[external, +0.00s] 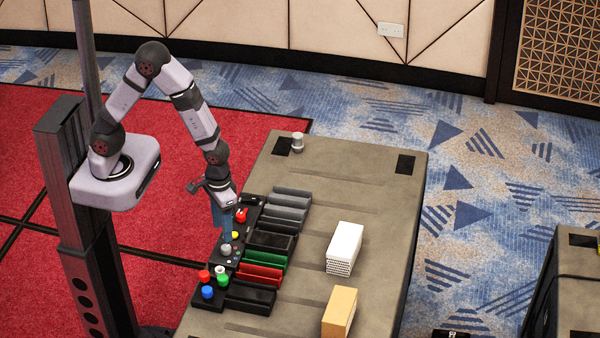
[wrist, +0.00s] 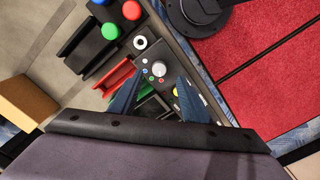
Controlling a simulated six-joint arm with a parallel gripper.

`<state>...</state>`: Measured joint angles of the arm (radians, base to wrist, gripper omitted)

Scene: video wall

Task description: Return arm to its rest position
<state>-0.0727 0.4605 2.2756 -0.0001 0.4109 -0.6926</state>
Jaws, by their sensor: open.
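My arm reaches from its base on the dark column out over the left edge of the grey table (external: 375,195). My gripper (external: 219,218) hangs pointing down above the black control panel (external: 218,258). In the wrist view, its two dark blue fingers (wrist: 157,95) are spread apart with nothing held between them. A grey knob (wrist: 159,69) on the panel shows beyond and between the fingers. The height of the fingertips above the panel is hard to tell.
Black, green and red trays (external: 262,274) line the panel's right side. Red, blue and green buttons (external: 207,292) stand at its near end. A white stack (external: 344,248) and a tan box (external: 339,311) stand to the right. A small grey cylinder (external: 297,142) stands at the far end.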

